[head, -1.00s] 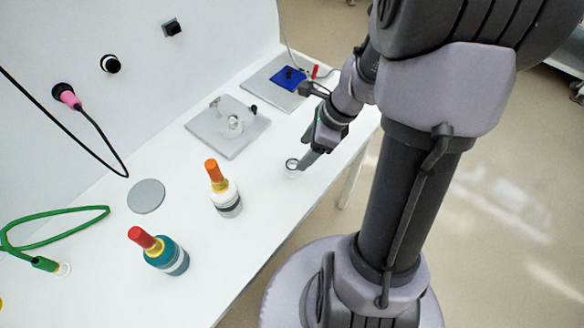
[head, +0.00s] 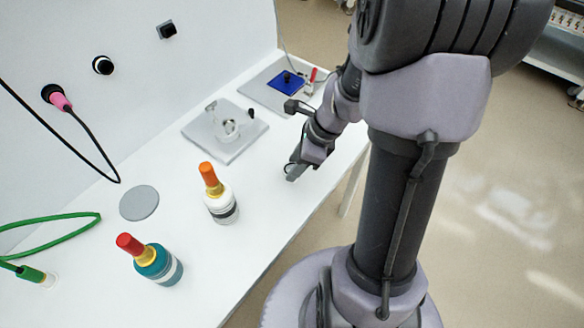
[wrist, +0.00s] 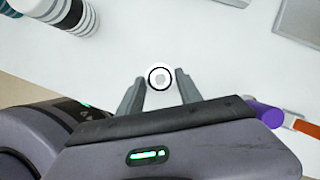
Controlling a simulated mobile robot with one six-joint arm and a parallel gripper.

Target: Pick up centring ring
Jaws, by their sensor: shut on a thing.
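The centring ring (wrist: 160,77) is a small pale ring with a black band, seen from above in the wrist view. My gripper (wrist: 160,88) has one finger on each side of it and is shut on it. In the head view my gripper (head: 291,175) is low over the front right part of the white table. Only a bit of the ring's dark edge shows there, and the fingers hide the rest. I cannot tell whether the ring is clear of the table.
A white bottle (head: 222,206) with an orange cap and a teal bottle (head: 157,264) with a red cap stand to the left. A grey disc (head: 139,203) lies flat.

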